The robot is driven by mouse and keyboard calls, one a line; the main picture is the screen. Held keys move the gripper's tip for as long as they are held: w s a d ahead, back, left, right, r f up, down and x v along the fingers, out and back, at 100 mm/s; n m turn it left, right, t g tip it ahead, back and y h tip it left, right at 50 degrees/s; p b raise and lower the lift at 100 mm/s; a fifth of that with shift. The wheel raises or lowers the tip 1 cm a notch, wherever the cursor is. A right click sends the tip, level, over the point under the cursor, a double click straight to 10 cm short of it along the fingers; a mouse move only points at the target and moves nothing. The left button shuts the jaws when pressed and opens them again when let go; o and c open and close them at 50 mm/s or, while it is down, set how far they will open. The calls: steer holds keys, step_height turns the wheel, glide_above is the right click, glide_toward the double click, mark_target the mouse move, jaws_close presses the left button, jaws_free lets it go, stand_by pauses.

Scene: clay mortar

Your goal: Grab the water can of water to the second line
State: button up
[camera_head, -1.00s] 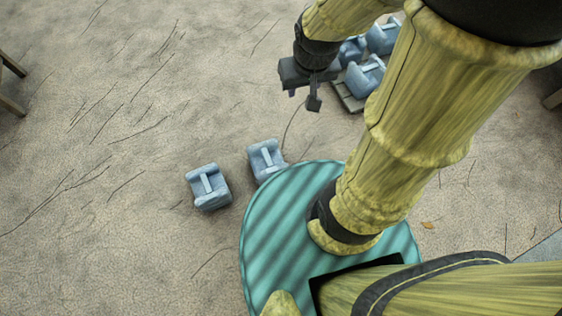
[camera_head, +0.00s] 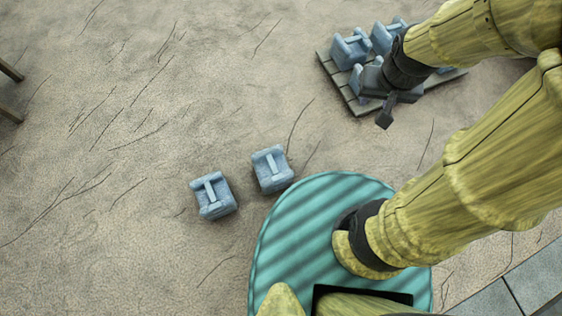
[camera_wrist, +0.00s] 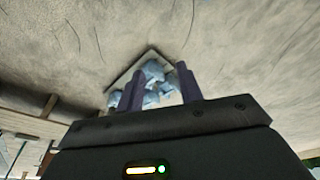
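Two blue-grey water cans with T-shaped top handles stand on the bare ground: one water can (camera_head: 213,196) at left and another water can (camera_head: 271,169) just right of it. More cans stand on a grey slatted pallet (camera_head: 338,85) at the top right, among them a can (camera_head: 350,48) at its left corner and a can (camera_head: 387,36) behind. My gripper (camera_head: 384,107) is over the pallet's near side and partly hides a can there. In the wrist view, the fingers of my gripper (camera_wrist: 160,90) are apart, with the cans (camera_wrist: 153,72) and pallet beyond and nothing clearly held between them.
Wooden legs (camera_head: 8,90) stand at the left edge. Grey paving slabs (camera_head: 520,285) lie at the bottom right.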

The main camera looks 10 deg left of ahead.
steer(key=shift+d, duration=0.15)
steer(key=shift+o, duration=0.7)
steer(key=w+a+f+m+g+y+b, duration=0.1)
steer(key=w+f+m+g+b, duration=0.2)
steer(key=f+m, duration=0.35)
steer(key=w+f+m+g+y+b, duration=0.2)
steer(key=w+f+m, duration=0.15)
steer(key=f, duration=0.65)
steer(key=w+a+f+m+g+y+b, duration=0.1)
steer(key=w+f+m+g+b, duration=0.25)
steer(key=f, duration=0.45)
steer(key=s+a+f+m+y+b, duration=0.1)
steer(key=f+m+y, duration=0.5)
steer(key=f, duration=0.8)
steer(key=a+f+m+y+b, duration=0.3)
steer(key=f+m+y+b, duration=0.2)
steer(key=f+m, duration=0.7)
step_height(320, 180, down, 4)
steer(key=shift+s+r+m+y+b, duration=0.2)
steer(key=shift+s+m+y+b, duration=0.2)
steer(key=shift+y, duration=0.6)
